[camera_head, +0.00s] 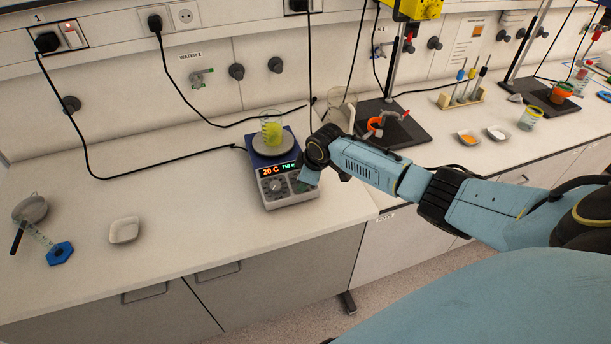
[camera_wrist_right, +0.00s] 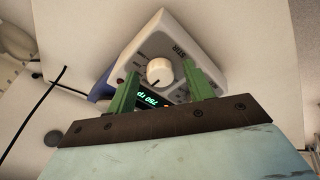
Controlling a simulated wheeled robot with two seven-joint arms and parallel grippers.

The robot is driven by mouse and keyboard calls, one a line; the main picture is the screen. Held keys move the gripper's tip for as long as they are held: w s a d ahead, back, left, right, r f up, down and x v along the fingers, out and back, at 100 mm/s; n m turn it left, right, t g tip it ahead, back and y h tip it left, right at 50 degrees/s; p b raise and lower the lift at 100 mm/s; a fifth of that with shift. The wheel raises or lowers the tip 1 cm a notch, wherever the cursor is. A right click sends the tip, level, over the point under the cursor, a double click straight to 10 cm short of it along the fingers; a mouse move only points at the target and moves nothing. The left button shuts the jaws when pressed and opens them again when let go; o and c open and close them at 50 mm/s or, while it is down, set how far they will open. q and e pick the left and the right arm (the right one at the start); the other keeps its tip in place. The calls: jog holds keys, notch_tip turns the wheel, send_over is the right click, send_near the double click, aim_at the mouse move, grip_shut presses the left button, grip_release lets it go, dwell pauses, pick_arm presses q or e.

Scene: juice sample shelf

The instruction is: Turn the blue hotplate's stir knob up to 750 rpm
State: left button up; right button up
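The blue hotplate (camera_head: 256,163) stands on the bench with a grey control front. Its display shows orange "20 C" and green digits that look like 750; the green digits also show, upside down, in the right wrist view. The white stir knob (camera_wrist_right: 159,72) sits beside the STIR lettering in the right wrist view. My right gripper (camera_head: 308,178) is at the right of the control front and hides that knob in the head view. In the right wrist view its green fingers (camera_wrist_right: 160,80) stand open on either side of the knob, with gaps. My left gripper is not in view.
A beaker of yellow-green liquid (camera_head: 272,129) stands on the hotplate's top. An empty glass beaker (camera_head: 340,108) and a dark stand base (camera_head: 400,126) are behind my right arm. A white dish (camera_head: 124,230) lies to the left. The bench left of the hotplate is mostly clear.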

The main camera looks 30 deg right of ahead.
jog(key=shift+r, duration=0.1)
jog(key=v, duration=1.3)
jog(key=shift+b, duration=0.35)
jog(key=shift+s+a, duration=0.1)
jog(key=shift+s, duration=0.05)
